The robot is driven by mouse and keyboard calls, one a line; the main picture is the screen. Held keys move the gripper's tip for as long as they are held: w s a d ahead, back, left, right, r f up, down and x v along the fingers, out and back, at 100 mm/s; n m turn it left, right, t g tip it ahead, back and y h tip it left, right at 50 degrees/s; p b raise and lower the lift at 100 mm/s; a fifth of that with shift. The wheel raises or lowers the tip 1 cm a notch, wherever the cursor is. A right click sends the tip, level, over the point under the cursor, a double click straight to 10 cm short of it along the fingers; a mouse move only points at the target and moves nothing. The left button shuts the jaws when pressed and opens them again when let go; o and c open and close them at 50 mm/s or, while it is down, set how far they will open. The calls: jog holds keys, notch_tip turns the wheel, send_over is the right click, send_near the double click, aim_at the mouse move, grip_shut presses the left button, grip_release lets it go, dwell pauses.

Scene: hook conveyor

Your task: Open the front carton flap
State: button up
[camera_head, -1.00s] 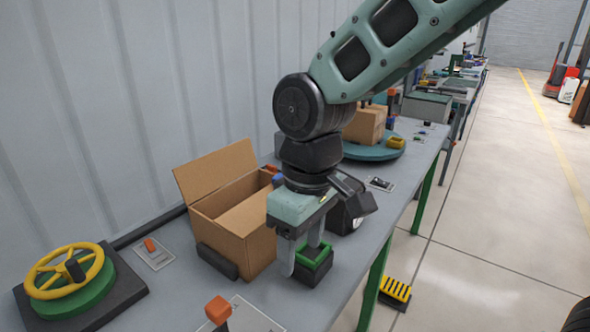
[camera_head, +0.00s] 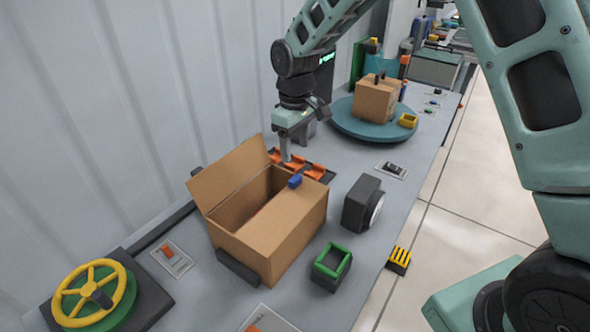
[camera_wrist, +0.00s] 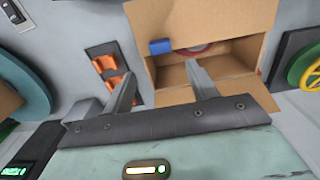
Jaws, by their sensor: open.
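The brown cardboard carton (camera_head: 285,238) stands on the grey bench with its top open, and one flap (camera_head: 230,172) stands raised and leaning outward on its wall side. A blue block (camera_head: 295,181) sits at the carton's right rim. In the wrist view the carton (camera_wrist: 164,72) shows a reddish round thing inside, partly hidden. The blue block shows there too (camera_wrist: 160,46). My gripper (camera_head: 288,158) is open and empty, pointing down beyond the carton's far right corner. In the wrist view its fingers (camera_wrist: 160,75) are spread, one overlapping the carton's near edge; contact cannot be told.
Orange clips (camera_head: 315,171) lie beside the carton. A green-rimmed box (camera_head: 332,261) and a dark round-faced device (camera_head: 362,203) stand in front. A yellow handwheel (camera_head: 91,292) is at lower left, and a teal turntable (camera_head: 345,122) with a smaller carton (camera_head: 376,102) is behind.

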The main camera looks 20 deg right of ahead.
aim_at(295, 178)
notch_tip(295, 178, down, 9)
jog(key=shift+f+p, duration=0.2)
jog(key=shift+p, duration=1.05)
grip_shut()
